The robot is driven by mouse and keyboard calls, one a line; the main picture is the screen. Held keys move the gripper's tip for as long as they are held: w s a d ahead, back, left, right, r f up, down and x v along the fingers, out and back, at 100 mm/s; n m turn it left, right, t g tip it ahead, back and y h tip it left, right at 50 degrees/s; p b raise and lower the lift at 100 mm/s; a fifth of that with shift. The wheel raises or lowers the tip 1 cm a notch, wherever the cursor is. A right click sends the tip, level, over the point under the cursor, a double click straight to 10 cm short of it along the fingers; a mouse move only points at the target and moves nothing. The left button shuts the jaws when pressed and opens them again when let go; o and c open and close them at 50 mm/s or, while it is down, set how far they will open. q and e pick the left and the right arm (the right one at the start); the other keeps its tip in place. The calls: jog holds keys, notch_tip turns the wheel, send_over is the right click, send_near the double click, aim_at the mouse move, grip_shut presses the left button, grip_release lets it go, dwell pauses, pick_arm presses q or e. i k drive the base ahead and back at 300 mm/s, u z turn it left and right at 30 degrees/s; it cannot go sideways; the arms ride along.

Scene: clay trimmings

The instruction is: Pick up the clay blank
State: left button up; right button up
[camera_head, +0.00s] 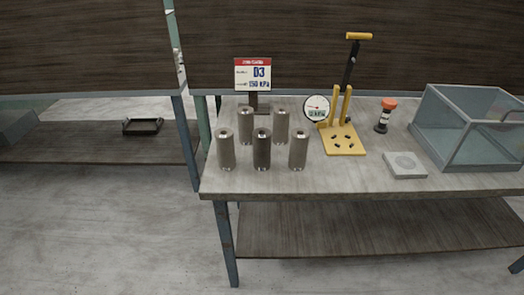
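Several upright cylinders stand in a group on the left part of the table. A darker one (262,149) is at the front middle, with paler grey ones at front left (226,149), front right (298,150), back left (245,125) and back right (281,126). All look like candidates for the clay blank; no label tells which one is meant. Neither of my grippers is in view, and nothing touches the cylinders.
The table's front strip (330,184) is clear.

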aim_at(261, 136)
jog(key=k, duration=0.55)
jog(key=z, duration=0.55)
jog(key=i, duration=1.4)
jog(key=u, duration=0.55)
